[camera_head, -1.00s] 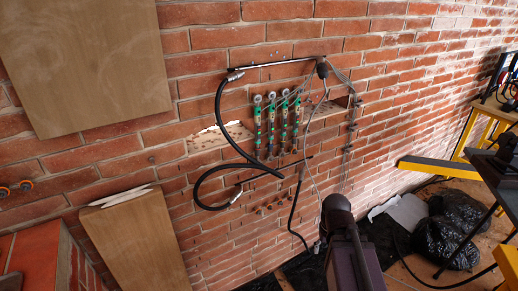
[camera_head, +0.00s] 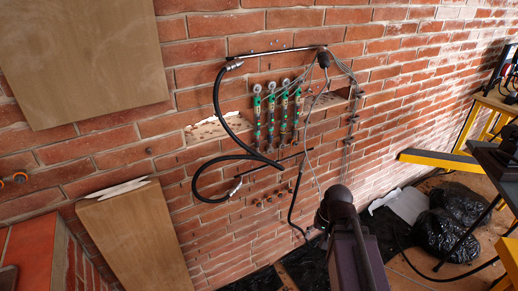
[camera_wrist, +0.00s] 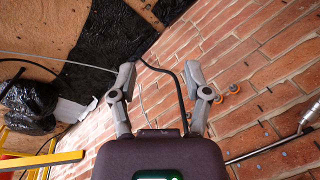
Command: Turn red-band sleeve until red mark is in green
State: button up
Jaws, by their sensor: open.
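Several slender upright fittings with green sections (camera_head: 271,103) hang side by side on the brick wall in the head view, with round pale ends on top. They are too small to tell which sleeve has a red band, or where any red mark sits. My gripper (camera_wrist: 160,78) shows in the wrist view with its two grey fingers spread apart and nothing between them. Brick wall and a black hose lie beyond it. In the head view my dark arm stands below and right of the fittings, and my fingers cannot be made out.
Wooden boards (camera_head: 134,235) are at left. Black bags (camera_head: 452,222) and a yellow beam (camera_head: 438,161) are at right.

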jog(key=w+a+m+t+y+b, duration=0.25)
jog(key=w+a+m+y, duration=0.2)
jog(key=a, duration=0.25)
jog(key=m+t+y+b, duration=1)
jog(key=m+y, duration=0.1)
jog(key=m, duration=0.7)
send_near(257, 143)
notch_tip(257, 143, down, 4)
jog(key=s+d, duration=0.3)
jog(key=shift+w+d+r+m+t, duration=0.3)
jog(key=shift+r+m+t, duration=0.25)
jog(key=shift+m, duration=0.4)
jog(key=shift+w+a, duration=0.1)
jog(key=p+x, duration=0.5)
jog(key=x, duration=0.8)
jog(key=shift+w+a, duration=0.15)
jog(key=shift+a, duration=0.1)
grip_shut()
